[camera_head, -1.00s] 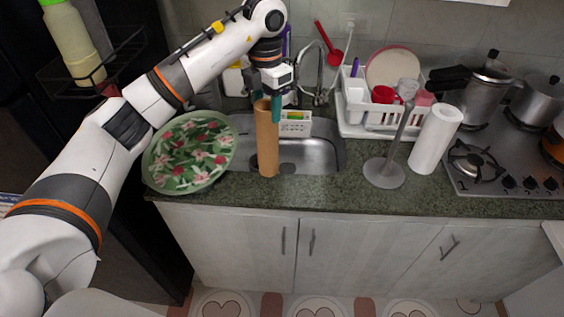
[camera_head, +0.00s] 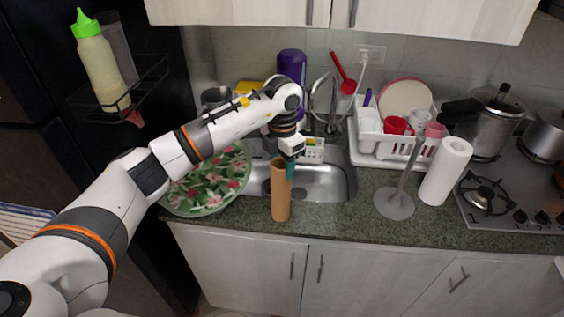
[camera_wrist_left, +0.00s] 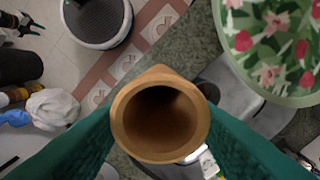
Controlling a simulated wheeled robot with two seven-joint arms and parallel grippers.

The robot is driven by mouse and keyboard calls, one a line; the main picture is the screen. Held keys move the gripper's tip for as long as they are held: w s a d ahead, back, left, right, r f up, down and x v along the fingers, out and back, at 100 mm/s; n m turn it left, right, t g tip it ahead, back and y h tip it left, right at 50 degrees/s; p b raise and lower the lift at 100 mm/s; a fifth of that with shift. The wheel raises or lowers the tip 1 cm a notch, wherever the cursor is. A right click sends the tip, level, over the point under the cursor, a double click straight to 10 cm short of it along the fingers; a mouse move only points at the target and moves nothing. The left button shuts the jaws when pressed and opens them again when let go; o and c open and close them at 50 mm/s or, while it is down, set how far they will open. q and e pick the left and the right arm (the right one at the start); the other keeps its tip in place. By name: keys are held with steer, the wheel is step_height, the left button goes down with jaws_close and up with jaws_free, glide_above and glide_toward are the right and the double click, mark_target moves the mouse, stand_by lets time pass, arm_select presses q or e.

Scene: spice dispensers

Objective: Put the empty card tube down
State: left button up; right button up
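The card tube (camera_head: 281,192) is brown, hollow and upright, at the counter strip in front of the sink. In the left wrist view I look down into its open, empty end (camera_wrist_left: 160,122). My left gripper (camera_head: 287,166) is at the tube's top, its teal fingers on either side of the tube and against it in the left wrist view. The tube's lower end appears at counter level; I cannot tell whether it touches. My right gripper is not in view.
A green floral plate (camera_head: 208,182) lies left of the tube. The steel sink (camera_head: 325,185) is behind. To the right are a grey paper-towel stand (camera_head: 394,204), a white roll (camera_head: 445,172) and a dish rack (camera_head: 386,142). The counter (camera_head: 340,220) between tube and stand is clear.

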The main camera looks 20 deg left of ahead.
arm_select(q)
steer(key=o, duration=0.4)
steer(key=shift+r, duration=0.1)
step_height(320, 180, up, 12)
steer(key=b, duration=0.3)
steer(key=shift+r, duration=0.1)
